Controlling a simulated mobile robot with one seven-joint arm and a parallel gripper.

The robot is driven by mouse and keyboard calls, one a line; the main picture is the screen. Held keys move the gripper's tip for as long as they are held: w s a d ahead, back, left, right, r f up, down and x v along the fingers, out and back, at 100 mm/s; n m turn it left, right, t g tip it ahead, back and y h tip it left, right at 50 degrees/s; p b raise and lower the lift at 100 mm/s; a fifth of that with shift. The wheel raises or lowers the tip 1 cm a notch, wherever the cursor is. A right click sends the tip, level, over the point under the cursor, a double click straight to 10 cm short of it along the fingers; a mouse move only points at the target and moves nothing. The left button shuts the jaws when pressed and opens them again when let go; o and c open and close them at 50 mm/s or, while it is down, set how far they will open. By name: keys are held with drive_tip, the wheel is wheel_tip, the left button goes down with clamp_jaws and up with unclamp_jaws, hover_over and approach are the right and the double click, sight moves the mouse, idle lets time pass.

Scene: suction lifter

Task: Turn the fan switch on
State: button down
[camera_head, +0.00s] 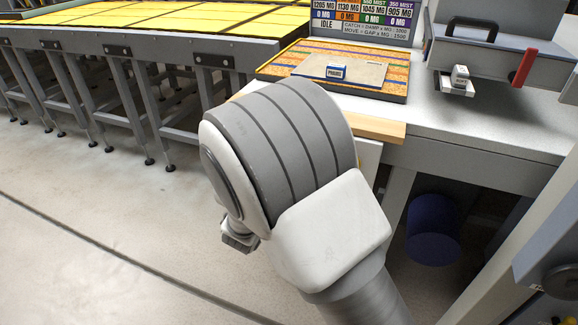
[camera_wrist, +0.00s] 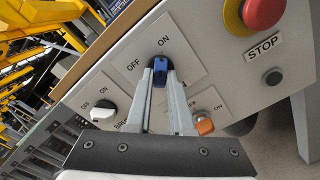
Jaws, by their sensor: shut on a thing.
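In the wrist view, a dark blue rotary switch (camera_wrist: 160,64) sits on a pale panel plate marked OFF at its upper left and ON at its upper right. My gripper (camera_wrist: 160,78) is shut on this blue switch, one finger on each side of it. The switch's own name label is hidden behind my fingers, so I cannot read whether it says fan. Its exact turn between the two marks is hard to tell.
In the wrist view, a white switch (camera_wrist: 103,109) is at the left, an orange switch (camera_wrist: 205,126) at the lower right, and a red stop button (camera_wrist: 263,12) at the upper right. In the head view, a wooden tray (camera_head: 283,70) lies on the bench; a blue bin (camera_head: 433,230) stands below.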

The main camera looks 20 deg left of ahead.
idle(0.4)
drive_tip(key=c, duration=0.8)
unclamp_jaws()
drive_tip(key=s+a+p, duration=0.1)
drive_tip(key=s+p, duration=0.1)
drive_tip(key=s, duration=1.5)
drive_tip(key=shift+s+a, duration=0.2)
